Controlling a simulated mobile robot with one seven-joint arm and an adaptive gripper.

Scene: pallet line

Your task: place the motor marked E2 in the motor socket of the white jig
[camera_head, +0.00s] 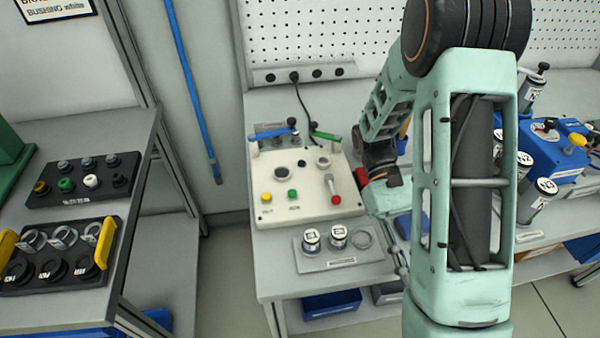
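The white jig (290,210) stands on the middle bench. Its top has a round socket (322,162), a smaller dark hole, a yellow button, a green button and a red-knobbed lever (335,188). In front of it a grey plate (318,263) carries two silver motors with white marked tops, a left one (311,239) and a right one (338,236). Their marks are too small to read surely. An empty ring (362,238) is at the plate's right. My gripper (400,260) hangs right of the plate, mostly hidden behind my arm; its opening and any held thing are unclear.
A blue fixture (555,155) and several marked cylinders (547,187) stand on the right. Blue and green handles (325,136) rise at the jig's back. Black part trays (85,180) lie on the left bench. Blue bins (332,303) sit below the middle bench.

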